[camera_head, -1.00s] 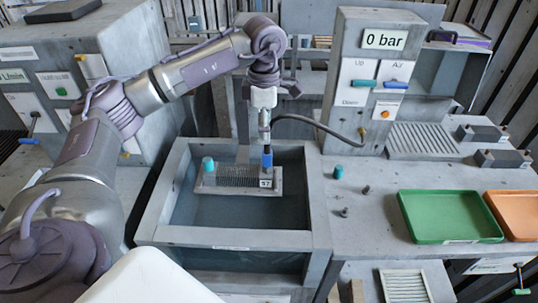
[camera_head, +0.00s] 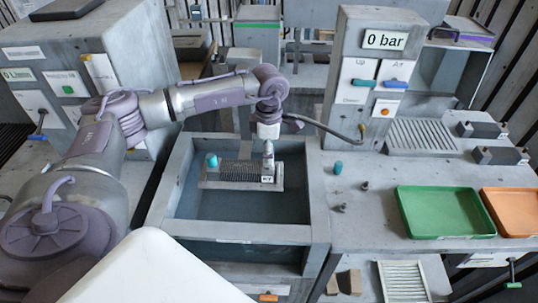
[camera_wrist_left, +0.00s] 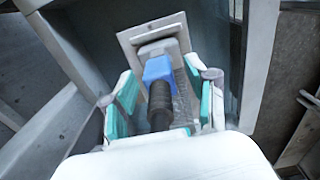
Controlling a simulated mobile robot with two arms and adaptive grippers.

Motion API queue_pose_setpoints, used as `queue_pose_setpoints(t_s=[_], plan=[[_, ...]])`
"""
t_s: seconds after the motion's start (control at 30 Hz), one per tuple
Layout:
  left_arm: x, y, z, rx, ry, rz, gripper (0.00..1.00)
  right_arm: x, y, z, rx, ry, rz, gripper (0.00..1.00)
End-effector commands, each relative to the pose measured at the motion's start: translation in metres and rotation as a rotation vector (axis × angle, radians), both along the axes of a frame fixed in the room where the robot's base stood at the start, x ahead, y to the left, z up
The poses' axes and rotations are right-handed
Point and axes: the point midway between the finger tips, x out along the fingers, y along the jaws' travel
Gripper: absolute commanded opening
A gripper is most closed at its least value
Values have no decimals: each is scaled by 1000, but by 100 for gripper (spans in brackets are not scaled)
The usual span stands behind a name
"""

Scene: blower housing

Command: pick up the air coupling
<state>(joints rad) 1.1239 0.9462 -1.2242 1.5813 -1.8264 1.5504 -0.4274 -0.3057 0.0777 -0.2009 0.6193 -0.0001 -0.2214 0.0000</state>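The air coupling is a blue fitting (camera_wrist_left: 160,69) on a black hose end (camera_wrist_left: 163,100), seen in the left wrist view. It sits at a grey ribbed housing (camera_head: 232,174) over the tank. My left gripper (camera_head: 268,160) points down at the right end of this housing. In the left wrist view its fingers (camera_wrist_left: 161,88) stand on both sides of the coupling, with a visible gap on each side, so it looks open. In the head view the gripper hides the blue fitting. My right gripper is not in view.
The tank's grey rim (camera_head: 236,235) surrounds the housing. A teal cap (camera_head: 211,160) stands on the housing's left end. The dark hose (camera_head: 325,126) runs to the control panel (camera_head: 376,85). A green tray (camera_head: 445,212) and an orange tray (camera_head: 512,211) lie on the right bench.

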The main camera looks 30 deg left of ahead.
Motion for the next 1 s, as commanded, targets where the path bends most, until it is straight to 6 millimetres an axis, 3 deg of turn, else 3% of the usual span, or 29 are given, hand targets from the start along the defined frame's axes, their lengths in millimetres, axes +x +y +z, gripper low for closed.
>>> queue_pose_setpoints(t_s=[0.07, 0.33, 0.77, 1.0], plan=[[0, 0, 0, 0, 0, -1, 46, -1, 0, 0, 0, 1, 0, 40], [0, 0, 0, 0, 0, -1, 1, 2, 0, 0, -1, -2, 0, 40], [1, 0, 4, -1, -3, -1, 0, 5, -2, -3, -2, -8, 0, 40], [2, 0, 31, -1, -8, -2, 0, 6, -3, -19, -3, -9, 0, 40]])
